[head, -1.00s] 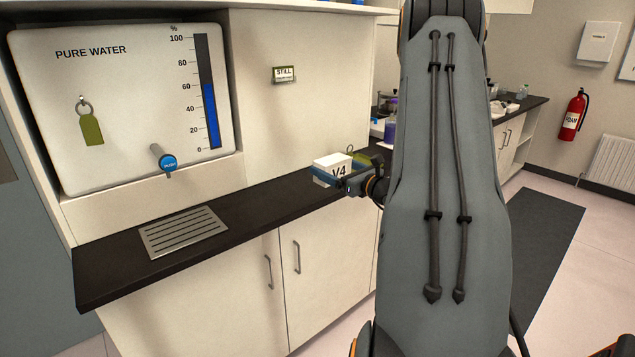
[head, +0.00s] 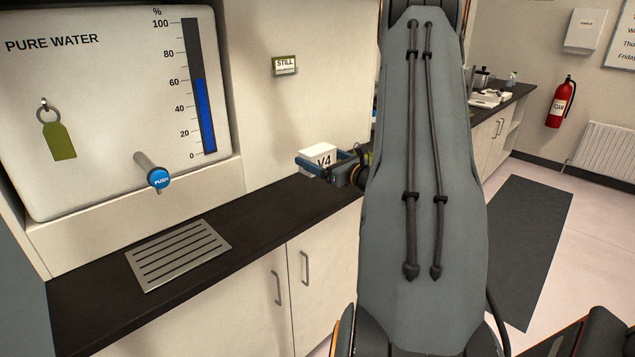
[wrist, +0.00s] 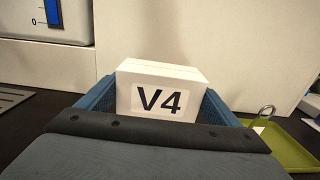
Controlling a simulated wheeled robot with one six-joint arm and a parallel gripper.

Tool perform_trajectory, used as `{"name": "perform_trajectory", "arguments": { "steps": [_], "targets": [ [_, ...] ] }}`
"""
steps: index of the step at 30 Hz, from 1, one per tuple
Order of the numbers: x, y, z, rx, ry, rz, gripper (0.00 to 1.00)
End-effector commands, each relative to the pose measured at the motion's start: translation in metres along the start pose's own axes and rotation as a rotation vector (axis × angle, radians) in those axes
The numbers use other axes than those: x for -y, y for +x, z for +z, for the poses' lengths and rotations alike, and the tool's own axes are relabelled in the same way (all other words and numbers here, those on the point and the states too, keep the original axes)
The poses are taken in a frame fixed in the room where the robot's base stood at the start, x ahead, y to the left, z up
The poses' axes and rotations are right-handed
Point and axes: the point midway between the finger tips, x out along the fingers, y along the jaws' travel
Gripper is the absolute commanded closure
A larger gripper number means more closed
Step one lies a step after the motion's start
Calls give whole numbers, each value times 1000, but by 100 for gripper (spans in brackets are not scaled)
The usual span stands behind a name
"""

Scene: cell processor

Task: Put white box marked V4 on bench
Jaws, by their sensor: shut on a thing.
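The white box marked V4 (head: 318,156) is between the blue fingers of my gripper (head: 322,166), over or at the right part of the dark bench top (head: 270,210). In the wrist view the box (wrist: 160,90) stands upright with its V4 label facing the camera, and the blue fingers of my gripper (wrist: 160,108) press on both its sides. The box's lower part is hidden by the gripper, so I cannot tell whether it touches the bench (wrist: 60,106).
A pure water panel (head: 110,110) with a push tap (head: 157,178) stands at left above a metal drain grate (head: 178,254). A green tray (wrist: 285,148) with a metal ring lies right of the gripper. A fire extinguisher (head: 561,103) hangs on the far wall.

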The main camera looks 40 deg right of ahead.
Motion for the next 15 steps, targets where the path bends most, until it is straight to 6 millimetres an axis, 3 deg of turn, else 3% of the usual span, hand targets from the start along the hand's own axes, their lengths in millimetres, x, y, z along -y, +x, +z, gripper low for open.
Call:
{"name": "perform_trajectory", "arguments": {
  "steps": [7, 15],
  "targets": [
    [-11, 7, -37, -2, 4, 18, 55],
    [-9, 6, -57, -2, 3, 15, 55]
  ]
}}
